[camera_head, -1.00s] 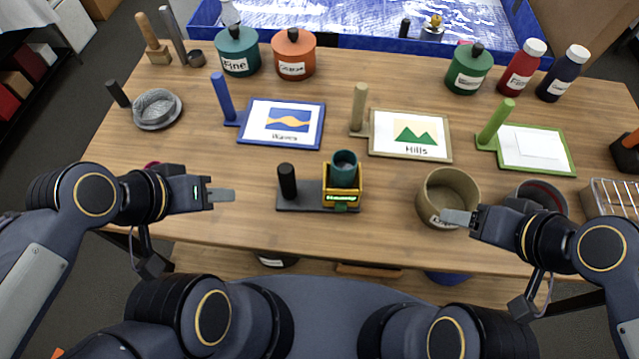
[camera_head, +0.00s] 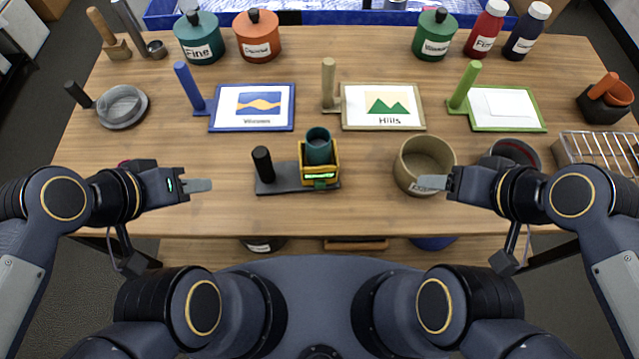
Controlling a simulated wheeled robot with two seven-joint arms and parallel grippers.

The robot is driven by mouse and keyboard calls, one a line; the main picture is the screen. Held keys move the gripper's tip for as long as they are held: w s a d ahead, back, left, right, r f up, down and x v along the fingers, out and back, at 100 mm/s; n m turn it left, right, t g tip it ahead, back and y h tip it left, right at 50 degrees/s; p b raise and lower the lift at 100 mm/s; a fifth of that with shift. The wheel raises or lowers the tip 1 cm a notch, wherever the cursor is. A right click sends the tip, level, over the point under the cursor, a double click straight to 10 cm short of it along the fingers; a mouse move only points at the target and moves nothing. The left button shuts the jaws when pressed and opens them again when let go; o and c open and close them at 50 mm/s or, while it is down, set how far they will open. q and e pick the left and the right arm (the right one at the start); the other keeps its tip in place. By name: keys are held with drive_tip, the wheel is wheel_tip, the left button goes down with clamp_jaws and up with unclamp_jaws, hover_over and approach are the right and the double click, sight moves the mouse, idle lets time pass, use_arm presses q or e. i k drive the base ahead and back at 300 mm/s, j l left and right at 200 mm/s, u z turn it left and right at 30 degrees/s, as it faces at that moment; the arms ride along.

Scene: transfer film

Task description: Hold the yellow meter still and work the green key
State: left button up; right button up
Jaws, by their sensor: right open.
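The yellow meter (camera_head: 333,158) stands upright on a dark base (camera_head: 286,178) with a black upright handle (camera_head: 263,164) at its left. A teal cup (camera_head: 318,147) sits in its top, and a lit green display shows on its front. The small green key (camera_head: 320,184) is at the front, below the display. My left gripper (camera_head: 200,185) is left of the base, apart from it; its fingers overlap in this view, so its opening cannot be told. My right gripper (camera_head: 430,183) is open and empty, right of the meter, overlapping the tan bowl's front in the picture.
The tan bowl (camera_head: 425,152) stands right of the meter, with a grey bowl (camera_head: 516,150) and wire rack (camera_head: 600,148) further right. Three handled boards, blue (camera_head: 217,122), tan (camera_head: 345,120) and green (camera_head: 480,122), lie behind. Jars line the back. Wood between my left gripper and the base is clear.

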sight(321, 184)
drive_tip(key=k+j+z, duration=0.2)
drive_tip(key=j+z, duration=0.2)
drive_tip(key=k+j+z, duration=0.55)
drive_tip(key=z, duration=0.2)
drive_tip(key=j, duration=0.1)
